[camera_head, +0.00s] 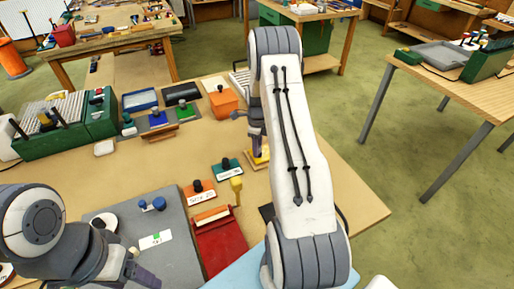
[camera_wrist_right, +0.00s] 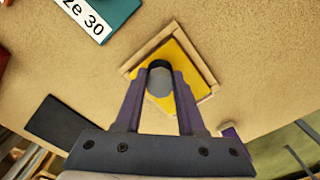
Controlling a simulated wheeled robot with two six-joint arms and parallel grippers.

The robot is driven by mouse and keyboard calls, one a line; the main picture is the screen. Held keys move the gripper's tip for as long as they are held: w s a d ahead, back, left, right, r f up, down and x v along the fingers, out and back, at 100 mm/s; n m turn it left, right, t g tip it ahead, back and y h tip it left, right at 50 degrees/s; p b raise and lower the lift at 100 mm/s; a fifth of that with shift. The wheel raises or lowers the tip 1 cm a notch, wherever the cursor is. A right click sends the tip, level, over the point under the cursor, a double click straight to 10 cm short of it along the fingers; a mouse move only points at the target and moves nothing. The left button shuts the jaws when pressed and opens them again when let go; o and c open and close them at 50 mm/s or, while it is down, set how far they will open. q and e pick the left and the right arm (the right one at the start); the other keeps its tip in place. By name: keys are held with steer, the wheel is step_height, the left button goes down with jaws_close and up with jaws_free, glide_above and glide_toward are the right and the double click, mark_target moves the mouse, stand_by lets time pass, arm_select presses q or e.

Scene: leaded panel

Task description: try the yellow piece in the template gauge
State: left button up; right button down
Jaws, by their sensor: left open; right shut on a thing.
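The yellow piece (camera_wrist_right: 180,62) is a flat square with a dark grey knob. My right gripper (camera_wrist_right: 159,82) is shut on that knob. In the head view the right gripper (camera_head: 257,138) is partly hidden by my right arm, and the yellow piece (camera_head: 263,152) shows below it. The pale wooden template gauge (camera_wrist_right: 148,46) runs around the yellow piece in the wrist view. The piece lies within its edges; I cannot tell whether it is fully down. The near side is hidden by my fingers. My left gripper (camera_head: 146,277) is open and empty above the grey mat.
A teal block labelled 30 (camera_head: 227,169) and an orange one (camera_head: 199,192) lie left of the gauge. A red tray (camera_head: 222,245) is nearer me. The grey mat (camera_head: 178,262) carries small blue knobs. An orange box (camera_head: 223,103) and a green rack (camera_head: 100,115) stand behind.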

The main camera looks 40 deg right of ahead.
steer(key=shift+f+b, duration=0.35)
steer(key=shift+f, duration=0.1)
stand_by(0.4)
steer(key=shift+r, duration=0.25)
steer(key=shift+r+p, duration=0.25)
steer(key=shift+p, duration=0.1)
steer(key=shift+w+f, duration=0.1)
steer(key=shift+f, duration=0.2)
steer(key=shift+f+b, duration=0.15)
steer(key=shift+b, duration=0.2)
stand_by(0.6)
steer(key=shift+c, duration=2.2)
jaws_free()
